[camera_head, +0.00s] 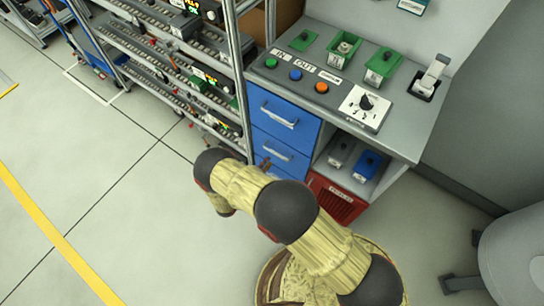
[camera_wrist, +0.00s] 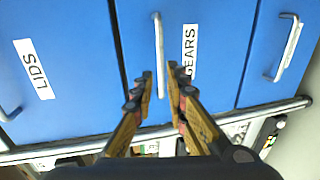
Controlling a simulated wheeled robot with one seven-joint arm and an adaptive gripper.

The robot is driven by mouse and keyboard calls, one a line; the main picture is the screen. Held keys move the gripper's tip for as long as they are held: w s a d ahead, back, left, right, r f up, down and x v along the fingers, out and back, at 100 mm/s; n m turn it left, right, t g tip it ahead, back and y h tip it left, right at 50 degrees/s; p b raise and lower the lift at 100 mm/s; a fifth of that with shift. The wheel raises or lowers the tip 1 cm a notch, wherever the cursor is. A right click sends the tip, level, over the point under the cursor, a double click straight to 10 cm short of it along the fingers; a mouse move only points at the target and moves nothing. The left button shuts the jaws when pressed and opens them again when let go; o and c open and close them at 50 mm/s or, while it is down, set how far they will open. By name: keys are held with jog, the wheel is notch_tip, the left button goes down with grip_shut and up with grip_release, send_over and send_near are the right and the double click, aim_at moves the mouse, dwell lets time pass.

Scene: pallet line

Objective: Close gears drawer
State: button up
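The gears drawer (camera_wrist: 210,60) has a blue front with a white GEARS label and fills the middle of the wrist view. Its silver handle (camera_wrist: 158,40) lies between my gripper's fingers. My gripper (camera_wrist: 161,78) is open, with visible gaps between its fingers and the handle. In the head view my gripper (camera_head: 264,164) is at the blue drawer stack, partly hidden by my arm. I cannot tell how far the gears drawer stands out from its neighbours.
The lids drawer (camera_wrist: 60,75) is on the left in the wrist view; another blue drawer (camera_wrist: 285,70) is on the right. Above the stack is a worktop (camera_head: 400,140) with buttons and green trays. A metal rack (camera_head: 160,60) stands to the left; floor (camera_head: 110,190) there is clear.

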jog(key=v, duration=0.4)
dwell(0.6)
